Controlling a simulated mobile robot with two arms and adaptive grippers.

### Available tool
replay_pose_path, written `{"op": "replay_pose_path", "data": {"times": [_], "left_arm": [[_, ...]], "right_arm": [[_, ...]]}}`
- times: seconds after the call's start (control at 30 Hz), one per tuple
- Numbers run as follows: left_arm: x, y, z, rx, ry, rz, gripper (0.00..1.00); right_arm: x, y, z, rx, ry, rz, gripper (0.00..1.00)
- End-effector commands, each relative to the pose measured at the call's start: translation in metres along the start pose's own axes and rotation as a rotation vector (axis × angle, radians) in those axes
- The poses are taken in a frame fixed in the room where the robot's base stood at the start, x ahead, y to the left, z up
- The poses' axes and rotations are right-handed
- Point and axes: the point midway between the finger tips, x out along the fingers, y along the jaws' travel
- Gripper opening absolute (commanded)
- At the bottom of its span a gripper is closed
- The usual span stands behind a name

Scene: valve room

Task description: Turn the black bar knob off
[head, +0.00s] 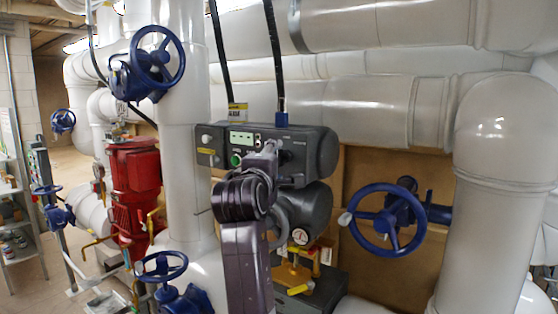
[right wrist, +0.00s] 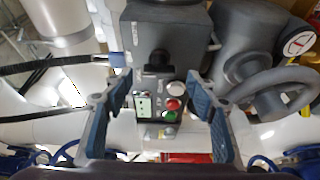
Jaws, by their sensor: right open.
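The black bar knob (right wrist: 158,62) is on the face of a dark grey control box (right wrist: 185,38) in the right wrist view. It stands out from the face, with white, red and green buttons just below it in the picture. My right gripper (right wrist: 158,80) is open, with its blue-padded fingers spread on either side of the knob and button area and nothing held between them. I cannot tell how far the fingertips are from the box. In the head view the control box (head: 315,150) is partly behind my right arm, and I cannot make out the knob there. My left gripper is not in view.
Blue handwheels stand at the right (head: 388,220) and upper left (head: 157,57) of the head view. A red motor (head: 133,175) and thick white pipes surround the box.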

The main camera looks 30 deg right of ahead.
Motion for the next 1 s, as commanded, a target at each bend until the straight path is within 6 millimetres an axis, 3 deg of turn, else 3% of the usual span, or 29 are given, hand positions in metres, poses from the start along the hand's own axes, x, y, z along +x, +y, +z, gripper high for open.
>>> {"op": "replay_pose_path", "data": {"times": [0.2, 0.4, 1.0], "left_arm": [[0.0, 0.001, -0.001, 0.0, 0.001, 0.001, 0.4], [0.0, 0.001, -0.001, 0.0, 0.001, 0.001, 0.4], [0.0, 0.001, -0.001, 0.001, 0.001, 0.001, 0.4]], "right_arm": [[-0.046, -0.001, 0.0, 0.002, 0.002, -0.001, 0.52], [-0.071, -0.001, 0.0, 0.001, 0.001, -0.002, 0.52], [-0.075, -0.001, 0.001, 0.0, -0.001, -0.001, 0.52]]}}
